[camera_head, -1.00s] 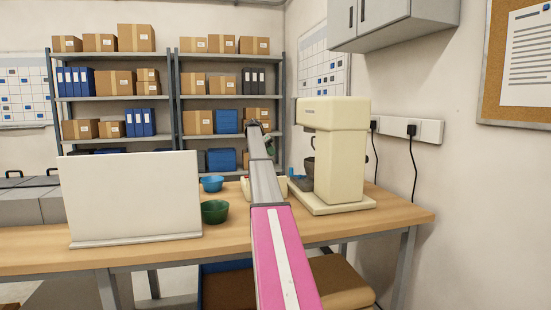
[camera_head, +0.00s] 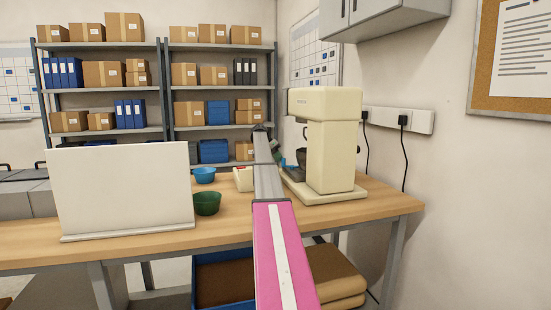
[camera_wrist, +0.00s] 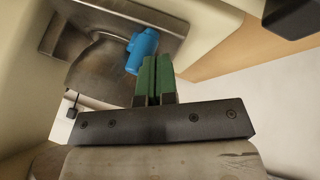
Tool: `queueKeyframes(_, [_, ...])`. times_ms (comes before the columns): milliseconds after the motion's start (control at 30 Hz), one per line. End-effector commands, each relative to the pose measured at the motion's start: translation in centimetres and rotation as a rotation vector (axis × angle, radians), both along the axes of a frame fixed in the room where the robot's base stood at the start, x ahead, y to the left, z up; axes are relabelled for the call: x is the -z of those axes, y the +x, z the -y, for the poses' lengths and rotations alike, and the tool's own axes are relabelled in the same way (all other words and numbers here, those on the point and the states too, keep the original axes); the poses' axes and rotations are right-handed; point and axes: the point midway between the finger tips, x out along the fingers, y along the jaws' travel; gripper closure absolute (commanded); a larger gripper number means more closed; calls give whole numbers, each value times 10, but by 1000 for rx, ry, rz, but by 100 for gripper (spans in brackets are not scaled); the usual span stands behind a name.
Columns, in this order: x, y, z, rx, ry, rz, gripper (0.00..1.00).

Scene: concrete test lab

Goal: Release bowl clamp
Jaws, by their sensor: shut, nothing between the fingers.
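A cream stand mixer (camera_head: 327,140) stands at the right end of the wooden table. Its steel bowl (camera_wrist: 100,62) fills the upper left of the wrist view, and only a sliver shows in the head view. A blue clamp lever (camera_wrist: 143,48) sits at the bowl's side. My gripper (camera_wrist: 155,62) is shut and empty, its green fingers pressed together. The fingertips are right beside the lever in the wrist view; whether they touch it I cannot tell. In the head view my arm partly hides this area.
A blue bowl (camera_head: 204,175) and a green bowl (camera_head: 207,203) stand left of my arm, by a white panel (camera_head: 125,190). A wall and sockets (camera_head: 400,120) bound the right side.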

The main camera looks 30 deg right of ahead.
Motion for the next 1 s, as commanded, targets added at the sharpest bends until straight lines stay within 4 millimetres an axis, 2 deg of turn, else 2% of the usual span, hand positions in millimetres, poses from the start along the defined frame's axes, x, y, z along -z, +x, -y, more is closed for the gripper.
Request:
queueKeyframes(267, [0,0,-1,-9,0,0,100])
queueKeyframes(1000, [0,-8,-9,-266,0,1,100])
